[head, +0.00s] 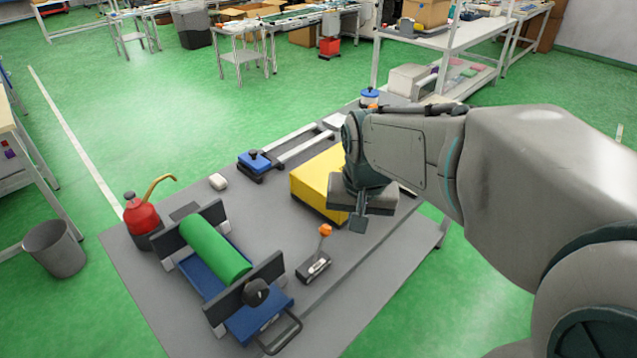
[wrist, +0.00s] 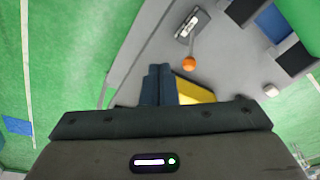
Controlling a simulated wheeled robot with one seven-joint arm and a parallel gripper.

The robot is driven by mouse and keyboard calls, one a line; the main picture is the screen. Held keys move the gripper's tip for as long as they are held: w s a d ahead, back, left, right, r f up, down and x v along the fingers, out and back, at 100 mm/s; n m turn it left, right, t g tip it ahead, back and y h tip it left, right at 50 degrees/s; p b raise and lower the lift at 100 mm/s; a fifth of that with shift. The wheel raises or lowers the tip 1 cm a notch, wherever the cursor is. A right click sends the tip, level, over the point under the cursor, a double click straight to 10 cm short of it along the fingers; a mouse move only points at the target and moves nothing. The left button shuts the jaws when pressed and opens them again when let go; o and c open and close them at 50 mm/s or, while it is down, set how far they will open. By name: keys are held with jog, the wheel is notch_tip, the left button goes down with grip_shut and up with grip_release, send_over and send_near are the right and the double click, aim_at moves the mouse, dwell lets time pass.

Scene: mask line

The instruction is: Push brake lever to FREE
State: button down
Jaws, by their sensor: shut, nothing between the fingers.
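The brake lever (head: 325,231) has an orange knob on a short stalk rising from a small dark base (head: 314,266) with a light label plate. It stands on the grey table, right of the green roll. In the wrist view the orange knob (wrist: 189,63) lies ahead and a little right of the fingertips, with the base and light plate (wrist: 187,25) beyond it. My gripper (head: 358,224) is shut and empty, pointing down above the table, right of the knob and apart from it. Its fingers (wrist: 159,72) show closed together in the wrist view. The label text is too small to read.
A green roll (head: 214,249) lies in a blue cradle (head: 262,320) left of the lever. A yellow block (head: 312,184) stands close behind, beside my gripper. A red bottle (head: 142,217) and a blue-topped device (head: 257,161) are farther left. Grey tabletop (head: 350,270) right of the lever is clear.

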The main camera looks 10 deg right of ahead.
jog(key=w+f+m, duration=0.1)
jog(key=w+m, duration=0.1)
jog(key=w, duration=0.5)
jog(key=w+f+m+g, duration=0.1)
jog(key=w+f+m, duration=0.1)
jog(key=w, duration=0.5)
jog(key=shift+w+d+f+m, duration=0.3)
jog(key=shift+d+m, duration=0.1)
jog(key=shift+m, duration=0.3)
jog(key=shift+f, duration=0.1)
jog(key=p, duration=0.3)
send_over(320, 245)
jog(key=w+d, duration=0.3)
notch_tip(320, 245, down, 9)
jog(key=shift+w+d, duration=0.2)
jog(key=shift+b, duration=0.45)
jog(key=shift+s, duration=0.1)
